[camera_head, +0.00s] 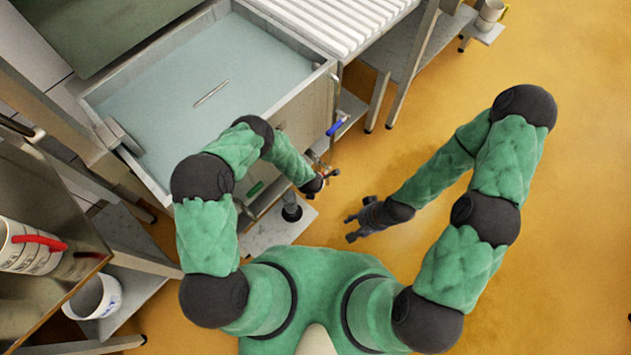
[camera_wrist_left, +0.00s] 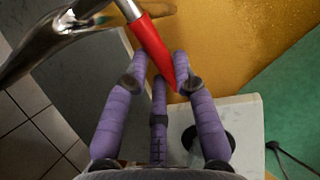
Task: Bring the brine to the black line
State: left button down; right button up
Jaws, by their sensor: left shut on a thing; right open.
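The brine is a pale blue liquid (camera_head: 185,105) in a rectangular steel tank (camera_head: 303,107) at the upper left of the head view. A thin, pale stick-like thing (camera_head: 212,92) shows in the liquid. I cannot make out a black line. My left gripper (camera_head: 330,177) is low at the tank's near right side. In the left wrist view its purple fingers (camera_wrist_left: 162,86) are shut on a red lever (camera_wrist_left: 154,48) on a shiny metal pipe (camera_wrist_left: 68,42). My right gripper (camera_head: 351,228) is open and empty over the floor.
A blue handle (camera_head: 337,126) sticks out at the tank's right corner. A pale slab (camera_head: 262,236) with a dark round opening (camera_head: 292,213) lies below my left gripper. A white bucket (camera_head: 97,298) stands at lower left. The yellow floor (camera_head: 575,200) at right is clear.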

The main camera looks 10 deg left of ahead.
pick_arm(q)
jog(key=shift+w+a, duration=0.1)
jog(key=c, duration=1)
grip_release()
jog(key=shift+r, duration=0.1)
jog(key=v, duration=1.1)
jog(key=shift+s+r, duration=0.2)
jog(key=shift+r, duration=0.2)
